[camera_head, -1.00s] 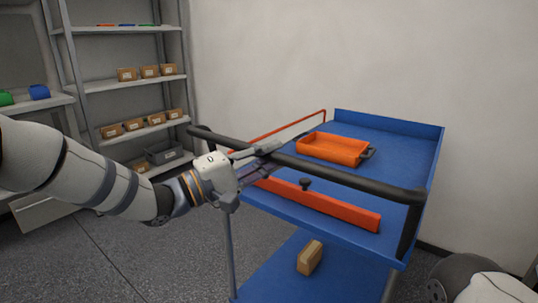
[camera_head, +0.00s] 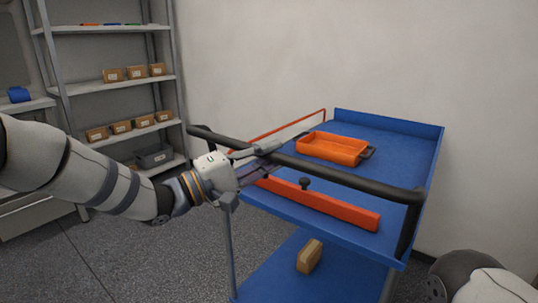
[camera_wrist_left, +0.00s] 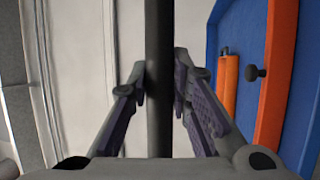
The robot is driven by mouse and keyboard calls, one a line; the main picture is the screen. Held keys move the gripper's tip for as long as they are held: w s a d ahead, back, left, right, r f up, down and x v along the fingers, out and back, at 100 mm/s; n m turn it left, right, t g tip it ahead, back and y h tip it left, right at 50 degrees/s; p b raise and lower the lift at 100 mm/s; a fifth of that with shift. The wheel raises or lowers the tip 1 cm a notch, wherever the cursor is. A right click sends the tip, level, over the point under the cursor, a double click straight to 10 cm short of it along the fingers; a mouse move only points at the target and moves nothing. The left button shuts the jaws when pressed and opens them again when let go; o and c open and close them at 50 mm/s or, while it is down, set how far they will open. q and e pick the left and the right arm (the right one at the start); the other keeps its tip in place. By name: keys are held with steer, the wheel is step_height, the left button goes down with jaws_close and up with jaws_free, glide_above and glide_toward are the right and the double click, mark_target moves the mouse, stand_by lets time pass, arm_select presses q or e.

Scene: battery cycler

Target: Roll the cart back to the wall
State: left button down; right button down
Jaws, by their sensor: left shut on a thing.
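The blue cart (camera_head: 400,160) stands in the middle right of the head view, with its far end towards the wall (camera_head: 300,60). A black push handle (camera_head: 345,178) runs across its near end. My left gripper (camera_head: 264,158) is shut on the handle, left of its middle. In the left wrist view the dark handle bar (camera_wrist_left: 160,60) passes between the two fingers of the gripper (camera_wrist_left: 160,100). My right gripper is not in view; only part of my right arm shows at the lower right.
An orange tray (camera_head: 332,148) sits on the cart's top, behind a red-orange bar (camera_head: 320,205) with a black knob (camera_head: 305,183). A brown box (camera_head: 309,257) lies on the lower shelf. Grey shelving (camera_head: 110,90) with several boxes stands at the left. Grey floor is free left of the cart.

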arm_select(q)
steer(key=shift+w+r+t, duration=0.1)
steer(key=shift+r+t, duration=0.15)
steer(key=shift+t, duration=0.05)
steer(key=c, duration=1.9)
jaws_free()
steer(key=o, duration=0.5)
steer(key=shift+w, duration=0.1)
steer(key=shift+c, duration=0.2)
steer(key=shift+d+f, duration=0.1)
steer(key=shift+f, duration=0.05)
steer(key=v, duration=1.2)
steer(key=shift+w, duration=0.1)
